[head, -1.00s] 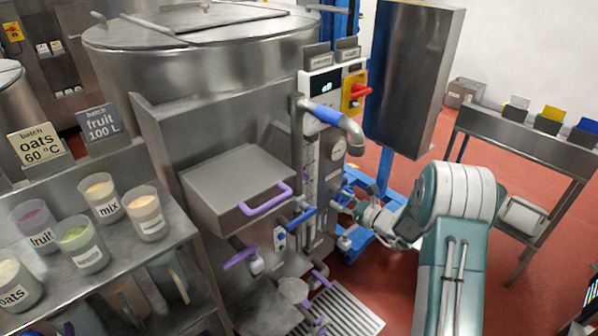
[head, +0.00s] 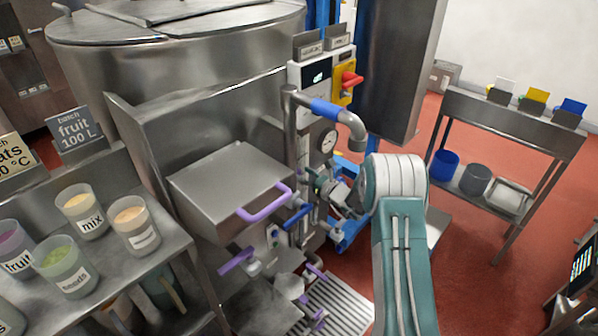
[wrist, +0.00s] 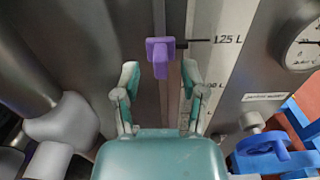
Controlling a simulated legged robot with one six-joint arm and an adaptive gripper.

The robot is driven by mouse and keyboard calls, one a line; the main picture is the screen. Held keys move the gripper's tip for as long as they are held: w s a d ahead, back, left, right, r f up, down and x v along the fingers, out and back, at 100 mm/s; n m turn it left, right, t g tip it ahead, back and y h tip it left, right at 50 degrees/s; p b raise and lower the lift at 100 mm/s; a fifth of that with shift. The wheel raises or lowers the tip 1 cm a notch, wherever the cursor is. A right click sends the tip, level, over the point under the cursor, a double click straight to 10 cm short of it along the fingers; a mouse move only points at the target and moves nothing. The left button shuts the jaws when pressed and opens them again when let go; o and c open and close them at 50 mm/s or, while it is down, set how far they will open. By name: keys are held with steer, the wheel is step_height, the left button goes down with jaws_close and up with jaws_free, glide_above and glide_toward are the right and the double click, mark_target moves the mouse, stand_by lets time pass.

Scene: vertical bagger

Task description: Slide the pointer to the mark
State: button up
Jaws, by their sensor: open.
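The purple pointer (wrist: 160,55) sits on a vertical slot beside a white scale strip (wrist: 205,60) in the wrist view. Its upper part appears about level with the line marked 125 L; a lower label, partly hidden, ends in "00 L". My gripper (wrist: 160,68) is open, with one finger to the left and one to the right of the pointer's lower end. I cannot tell whether either finger touches it. In the head view my gripper (head: 322,184) is at the steel panel below the round gauge, and the pointer cannot be made out there.
A round gauge (wrist: 303,42) and blue valve handle (wrist: 262,153) are right of the scale. A steel pipe (wrist: 25,70) runs on the left. In the head view, a purple-handled steel box (head: 222,180) juts out left of my gripper, and a pipe with a blue sleeve (head: 325,110) overhangs it.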

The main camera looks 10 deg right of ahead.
steer(key=x, duration=0.2)
steer(key=shift+w+a, duration=0.2)
steer(key=shift+a, duration=0.05)
steer(key=shift+d, duration=0.35)
steer(key=c, duration=0.5)
jaws_close()
steer(key=shift+a, duration=0.2)
step_height(320, 180, down, 16)
steer(key=shift+f, duration=0.15)
steer(key=shift+w+d, duration=0.1)
steer(key=shift+w, duration=0.05)
